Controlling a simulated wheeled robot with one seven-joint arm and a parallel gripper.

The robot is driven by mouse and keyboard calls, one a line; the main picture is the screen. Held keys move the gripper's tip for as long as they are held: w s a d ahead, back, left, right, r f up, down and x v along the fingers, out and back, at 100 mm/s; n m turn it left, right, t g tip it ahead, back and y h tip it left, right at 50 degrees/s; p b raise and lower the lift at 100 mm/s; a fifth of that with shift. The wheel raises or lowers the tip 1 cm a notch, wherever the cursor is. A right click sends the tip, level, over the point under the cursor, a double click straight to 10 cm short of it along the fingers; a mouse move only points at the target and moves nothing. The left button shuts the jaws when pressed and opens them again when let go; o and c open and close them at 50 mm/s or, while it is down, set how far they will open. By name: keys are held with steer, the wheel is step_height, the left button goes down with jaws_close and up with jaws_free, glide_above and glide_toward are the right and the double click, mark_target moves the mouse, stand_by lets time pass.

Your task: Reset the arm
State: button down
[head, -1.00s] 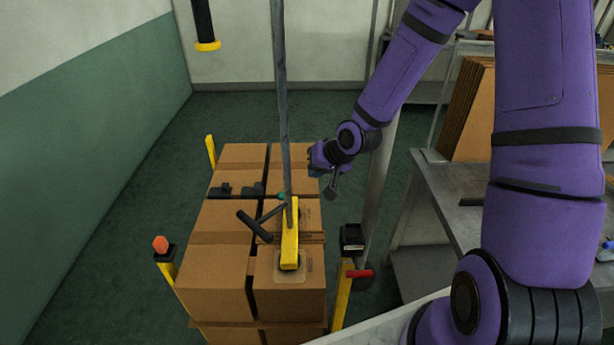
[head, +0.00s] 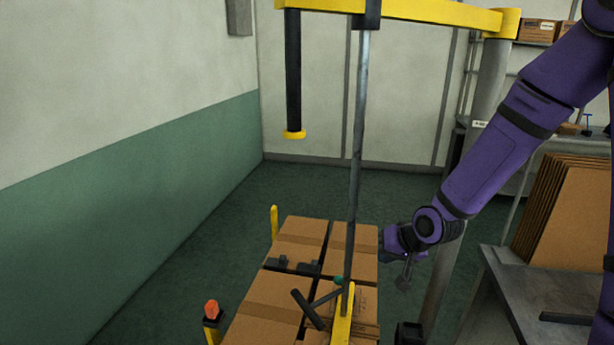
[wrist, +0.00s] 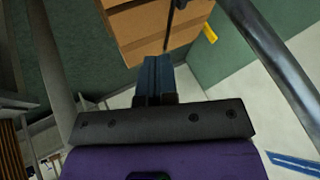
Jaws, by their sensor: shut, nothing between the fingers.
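My arm is purple and comes in from the right in the head view. My gripper (head: 404,284) hangs at its end, just right of the stacked cardboard boxes (head: 300,228) and apart from them. In the wrist view my gripper (wrist: 154,62) shows as dark blue fingers close together with nothing between them. Cardboard boxes (wrist: 150,30) also show beyond the fingertips in the wrist view.
A steel pole (head: 357,150) hangs from a yellow overhead beam (head: 440,12) to a yellow tool with black handles (head: 343,315) on the boxes. A grey table (head: 530,290) with upright cardboard sheets (head: 565,215) stands right. Yellow posts (head: 274,222) flank the boxes. Green floor is clear left.

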steer(key=s+d+r+n+h, duration=0.1)
steer(key=s+d+r+h, duration=0.2)
steer(key=s+r, duration=0.75)
steer(key=s+d+r+h, duration=0.25)
steer(key=s+r, duration=0.45)
steer(key=r, duration=0.6)
steer(key=s+r+g+y, duration=0.1)
steer(key=s+r, duration=0.3)
steer(key=s, duration=0.5)
steer(key=shift+d+r+n+y, duration=0.2)
steer(key=shift+d+n+y, duration=0.05)
steer(key=shift+n+y, duration=0.15)
